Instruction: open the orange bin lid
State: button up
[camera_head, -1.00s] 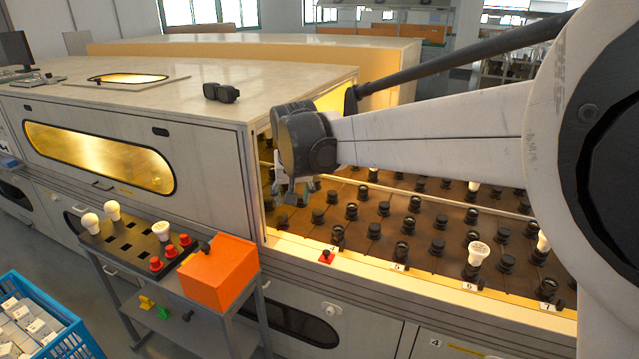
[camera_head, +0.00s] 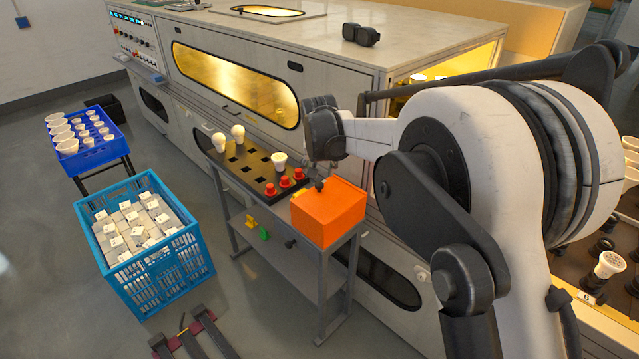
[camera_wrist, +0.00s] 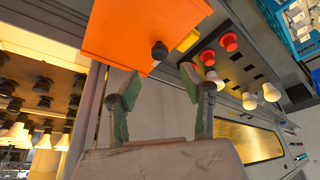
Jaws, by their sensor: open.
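The orange bin (camera_head: 327,214) stands at the right end of the small grey cart, with its lid shut. A round black knob (camera_head: 319,185) sits on the lid by its far edge. My gripper (camera_head: 322,176) is just above and behind the knob in the head view. In the wrist view the orange bin (camera_wrist: 135,30) fills the upper middle, and the black knob (camera_wrist: 159,50) lies ahead of the fingertips. My gripper (camera_wrist: 160,85) is open and empty there, its two fingers spread. I cannot tell the exact gap to the knob.
The cart's black tray (camera_head: 247,171) holds white bulbs (camera_head: 278,161) and red caps (camera_head: 284,182) left of the bin. A light-blue crate (camera_head: 150,284) of white boxes stands on the floor at left. The grey cabinet (camera_head: 330,95) rises behind the cart.

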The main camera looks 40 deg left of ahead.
aim_at(319, 184)
jog(key=x, duration=0.7)
jog(key=shift+w+a+f, duration=0.1)
jog(key=shift+w+f, duration=0.05)
jog(key=shift+f, duration=0.2)
grip_shut()
